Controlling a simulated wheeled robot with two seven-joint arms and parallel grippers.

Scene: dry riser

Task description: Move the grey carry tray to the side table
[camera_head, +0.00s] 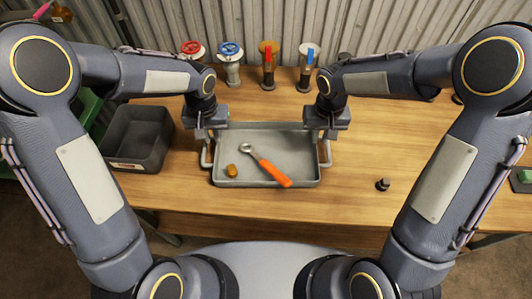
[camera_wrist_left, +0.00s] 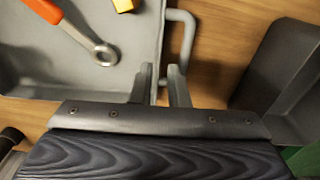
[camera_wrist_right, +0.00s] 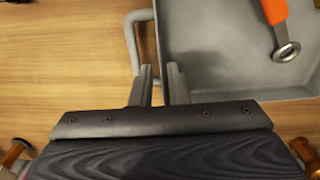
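The grey carry tray (camera_head: 222,181) lies flat on the wooden workbench in the middle of the head view, with a bar handle at each short end. It holds an orange-handled ring spanner (camera_head: 268,167) and a small yellow-orange block (camera_head: 231,170). My left gripper (camera_head: 207,134) is at the far end of the left handle (camera_wrist_left: 186,40), fingers apart. My right gripper (camera_head: 328,132) is at the far end of the right handle (camera_wrist_right: 130,40), fingers also apart. Neither visibly clamps its handle. I cannot clearly identify the side table.
A dark grey bin (camera_head: 140,140) stands left of the tray. Red and blue valves (camera_head: 230,60) and other fittings line the back by the corrugated wall. A small black knob (camera_head: 383,184) sits to the right. A dark surface with a green item (camera_head: 525,176) shows at the right edge.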

